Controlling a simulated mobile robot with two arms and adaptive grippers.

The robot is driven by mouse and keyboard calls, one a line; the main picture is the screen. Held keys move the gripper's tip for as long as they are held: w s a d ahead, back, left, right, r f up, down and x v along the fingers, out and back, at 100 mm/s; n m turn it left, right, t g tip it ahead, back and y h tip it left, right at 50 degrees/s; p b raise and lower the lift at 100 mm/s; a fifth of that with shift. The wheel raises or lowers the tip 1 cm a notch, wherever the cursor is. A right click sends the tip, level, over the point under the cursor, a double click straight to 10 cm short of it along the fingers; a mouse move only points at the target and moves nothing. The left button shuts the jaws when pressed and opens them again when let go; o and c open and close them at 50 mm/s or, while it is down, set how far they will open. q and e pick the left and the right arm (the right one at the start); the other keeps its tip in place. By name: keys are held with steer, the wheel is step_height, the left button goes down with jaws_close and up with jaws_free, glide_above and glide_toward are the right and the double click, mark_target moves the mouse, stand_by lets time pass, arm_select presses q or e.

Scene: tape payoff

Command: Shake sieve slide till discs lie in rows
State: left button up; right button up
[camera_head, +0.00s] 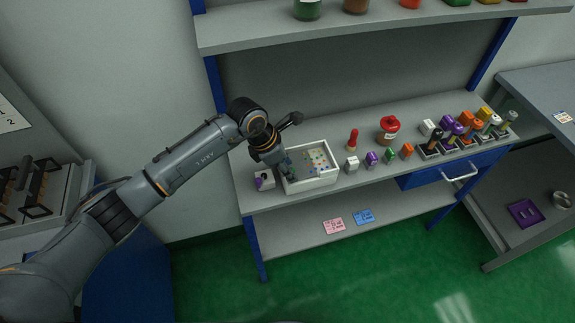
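A white open-topped box (328,180) stands on the workbench. Inside it is a grey plate dotted with small coloured specks, which may be the discs; they are too small to tell whether they lie in rows. My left gripper (284,172) reaches down over the box's left end, where its fingers overlap the wall. Its fingertips are too small and dark to tell whether they are open or shut, or touch the box. My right gripper is out of view.
A small white-and-purple block (264,181) stands left of the box. A red bottle (353,139), a red-lidded jar (389,130) and small coloured blocks stand to its right. A shelf (370,32) with jars hangs above the workbench (300,202).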

mark_target(312, 171)
arm_select(q)
jaws_close()
steer(key=d+b, duration=0.1)
steer(key=w+d+b, duration=0.1)
steer(key=d+b, duration=0.2)
steer(key=shift+w+d+f, duration=0.15)
steer(key=shift+w+d, duration=0.05)
steer(key=shift+w, duration=0.1)
steer(key=shift+d+b, duration=0.3)
steer(key=shift+b, duration=0.15)
steer(key=shift+r, duration=0.3)
steer(key=shift+c, duration=1.1)
jaws_free()
steer(key=shift+d, duration=0.1)
steer(key=o, duration=0.3)
steer(key=shift+w+d+f, duration=0.1)
